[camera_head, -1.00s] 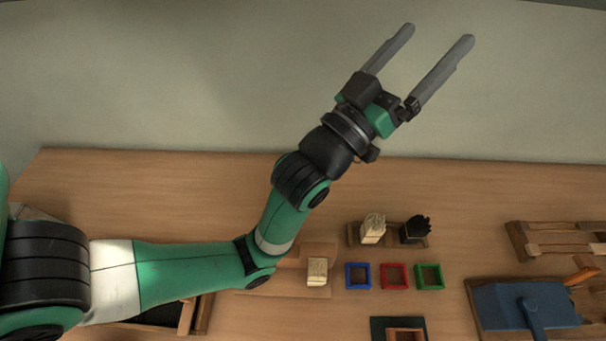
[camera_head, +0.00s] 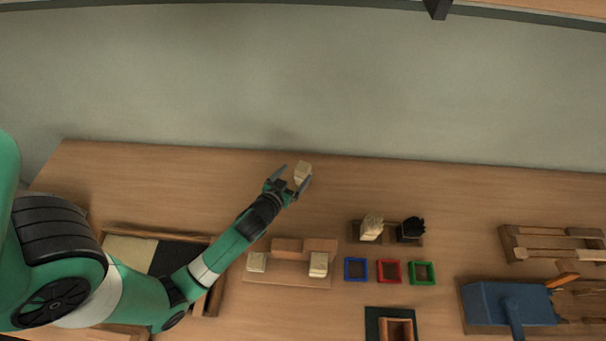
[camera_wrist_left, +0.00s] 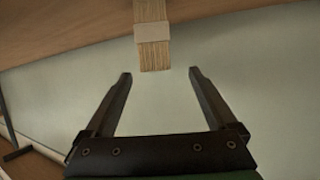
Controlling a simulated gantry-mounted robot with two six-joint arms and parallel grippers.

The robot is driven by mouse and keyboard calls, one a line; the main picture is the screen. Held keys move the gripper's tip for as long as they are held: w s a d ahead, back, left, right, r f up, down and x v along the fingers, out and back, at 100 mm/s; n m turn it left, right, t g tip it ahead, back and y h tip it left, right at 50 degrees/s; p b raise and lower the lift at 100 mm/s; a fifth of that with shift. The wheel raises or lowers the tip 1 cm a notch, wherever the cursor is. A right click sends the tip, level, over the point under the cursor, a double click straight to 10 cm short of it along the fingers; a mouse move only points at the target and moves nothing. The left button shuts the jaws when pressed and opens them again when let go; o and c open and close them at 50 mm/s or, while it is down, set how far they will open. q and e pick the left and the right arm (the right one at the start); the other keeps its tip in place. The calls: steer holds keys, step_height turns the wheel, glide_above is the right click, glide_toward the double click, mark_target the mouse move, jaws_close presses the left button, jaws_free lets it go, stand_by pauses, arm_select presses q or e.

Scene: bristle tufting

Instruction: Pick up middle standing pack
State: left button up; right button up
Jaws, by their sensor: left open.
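A cream pack (camera_head: 302,172) shows by my left gripper's fingertips, near the table's back edge. In the left wrist view the same kind of pack (camera_wrist_left: 152,50), with straight bristles and a pale band, hangs into the picture from the top, beyond the fingertips and apart from them. My left gripper (camera_head: 291,178) is open and empty; its two fingers (camera_wrist_left: 159,75) are wide apart in the wrist view. Two more cream packs, left (camera_head: 257,262) and right (camera_head: 318,265), stand at a wooden holder (camera_head: 285,281). The pack's base is hidden in the head view. My right gripper is out of view.
Blue (camera_head: 356,280), red (camera_head: 389,282) and green (camera_head: 423,283) square frames lie right of the holder. A rack (camera_head: 391,241) with a cream and a black tuft stands behind them. A blue device (camera_head: 505,303) is at right. The back table strip is mostly clear.

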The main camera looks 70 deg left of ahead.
mark_target(299, 170)
arm_select(q)
steer(key=x, duration=0.3)
steer(key=shift+w+a, duration=0.1)
steer(key=shift+w, duration=0.05)
steer(key=shift+w+a+f+b, duration=0.15)
steer(key=shift+w+f+b, duration=0.15)
steer(key=shift+b, duration=0.1)
steer(key=b+x, duration=0.1)
steer(key=x, duration=0.3)
steer(key=shift+w, duration=0.3)
steer(key=shift+r, duration=0.1)
jaws_close()
